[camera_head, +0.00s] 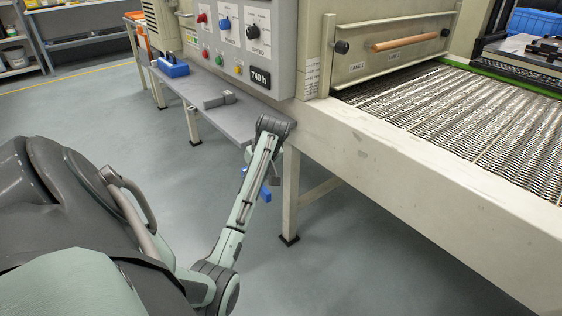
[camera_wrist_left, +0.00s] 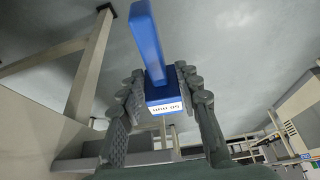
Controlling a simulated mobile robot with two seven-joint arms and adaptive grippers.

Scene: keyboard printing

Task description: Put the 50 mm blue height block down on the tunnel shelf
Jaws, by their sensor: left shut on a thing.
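The blue height block (camera_wrist_left: 160,92) has a long bar and a white label that appears upside down and reads 50 mm. My left gripper (camera_wrist_left: 158,78) is shut on it, with a finger on each side. In the head view, part of the blue block (camera_head: 265,193) shows below the shelf's level, beside my arm. My arm hides most of the gripper there. The grey tunnel shelf (camera_head: 240,122) runs along the machine under the control panel; my wrist is at its near end. My right gripper is not in view.
Another blue block (camera_head: 172,68) stands at the shelf's far end and a grey block (camera_head: 218,99) lies mid-shelf. Bare shelf lies around the grey block. The control panel (camera_head: 240,45) overhangs the shelf. A machine leg (camera_head: 290,195) stands right of my gripper.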

